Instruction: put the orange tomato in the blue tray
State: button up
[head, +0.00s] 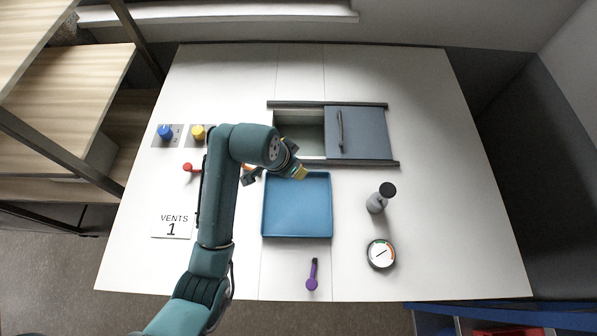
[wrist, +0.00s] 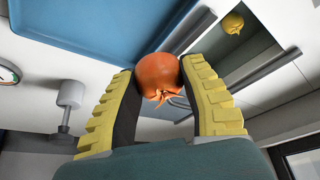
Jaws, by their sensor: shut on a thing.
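The orange tomato (wrist: 158,75) is held between the two yellow-ridged fingers of my gripper (head: 302,173), its green-less orange stem end showing in the wrist view. In the head view the tomato is hidden by my gripper and wrist. The blue tray (head: 297,208) lies flat on the table and looks empty where visible. My gripper is above the table near the tray's upper edge. The tray also shows at the upper left of the wrist view (wrist: 90,22), beside the tomato in the picture.
Behind the tray is a recessed compartment (head: 308,132) with a grey sliding door (head: 362,132). A yellow tomato-like thing (wrist: 232,23) lies in it. A grey knob (head: 377,198), a gauge (head: 381,254) and a purple lever (head: 312,275) stand around the tray.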

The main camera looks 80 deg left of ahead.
jog(key=p, duration=0.3)
send_over(300, 202)
jog(key=s, duration=0.1)
jog(key=shift+m, duration=0.4)
jog(key=f, duration=0.6)
jog(key=f+p, duration=0.1)
jog(key=f, duration=0.2)
jog(key=shift+d+f, duration=0.25)
jog(key=shift+f, duration=0.05)
jog(key=shift+f, duration=0.1)
jog(key=o, duration=1)
jog(key=shift+c, duration=0.2)
jog(key=shift+r, duration=0.2)
jog(key=v, duration=1.1)
jog(key=shift+s+r, duration=0.2)
jog(key=shift+r, duration=0.2)
